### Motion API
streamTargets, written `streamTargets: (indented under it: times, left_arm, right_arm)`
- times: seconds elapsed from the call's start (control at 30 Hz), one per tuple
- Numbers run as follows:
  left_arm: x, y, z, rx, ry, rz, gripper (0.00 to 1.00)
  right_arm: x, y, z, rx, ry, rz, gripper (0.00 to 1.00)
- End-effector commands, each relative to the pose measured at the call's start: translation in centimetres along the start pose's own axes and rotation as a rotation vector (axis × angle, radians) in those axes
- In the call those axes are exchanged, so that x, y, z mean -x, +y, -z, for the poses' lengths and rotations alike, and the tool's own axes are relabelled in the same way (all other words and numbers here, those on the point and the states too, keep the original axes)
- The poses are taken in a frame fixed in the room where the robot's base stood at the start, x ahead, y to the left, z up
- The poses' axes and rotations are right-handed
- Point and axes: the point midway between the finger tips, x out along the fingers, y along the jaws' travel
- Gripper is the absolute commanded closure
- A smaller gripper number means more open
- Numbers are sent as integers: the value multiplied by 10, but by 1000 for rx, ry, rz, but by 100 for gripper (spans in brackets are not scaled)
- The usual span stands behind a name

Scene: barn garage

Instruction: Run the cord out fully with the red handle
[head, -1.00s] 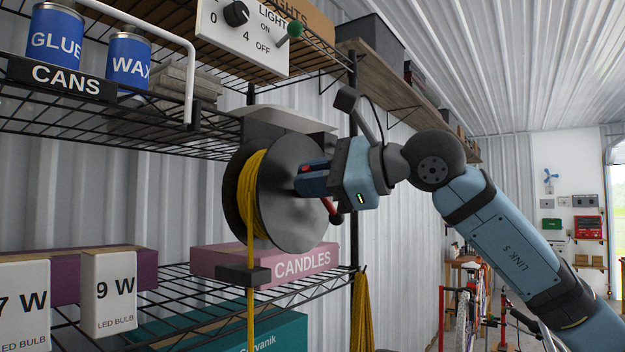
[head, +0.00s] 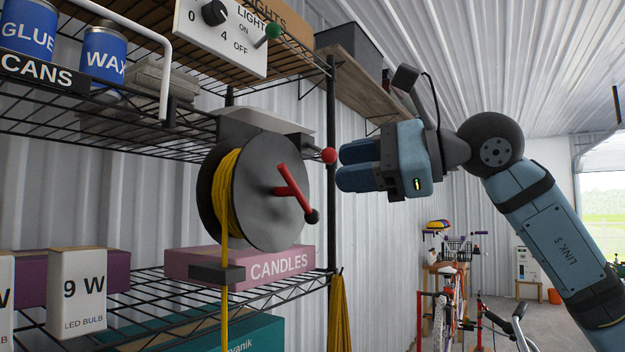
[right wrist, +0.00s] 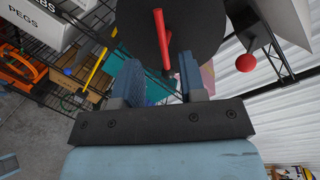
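A dark reel (head: 270,200) wound with yellow cord (head: 225,290) hangs under the shelf. The cord runs straight down past a black guide; its lower end is out of frame. A red crank handle (head: 294,192) with a black knob crosses the reel's face, tilted down to the right. It also shows in the right wrist view (right wrist: 161,38). A separate lever with a red ball (head: 329,155) sticks out above right of the reel. My right gripper (head: 340,167) is open and empty, right of the reel and clear of the crank. My left gripper is not in view.
A pink CANDLES box (head: 190,262) stands on the wire shelf below the reel. A black shelf post (head: 331,100) rises right of the reel. A light panel (head: 225,35) with a green-tipped lever is above. Free room lies to the right, with bicycles further back.

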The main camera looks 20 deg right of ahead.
Motion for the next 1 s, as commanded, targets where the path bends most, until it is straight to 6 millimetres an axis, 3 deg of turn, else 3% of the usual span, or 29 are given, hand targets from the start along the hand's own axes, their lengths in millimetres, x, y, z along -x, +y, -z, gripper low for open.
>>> streamTargets:
  times: [0.13, 0.33, 0.87, 1.0]
  left_arm:
    - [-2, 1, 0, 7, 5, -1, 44]
    - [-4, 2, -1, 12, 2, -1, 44]
    - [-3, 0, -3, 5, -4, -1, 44]
    - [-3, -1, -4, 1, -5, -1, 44]
  right_arm:
    - [26, 0, 1, 1, 0, 2, 62]
    - [41, 0, 0, 1, 0, 0, 62]
    - [41, 0, 0, -1, -1, -2, 62]
    - [26, 13, 9, -62, -43, -50, 62]
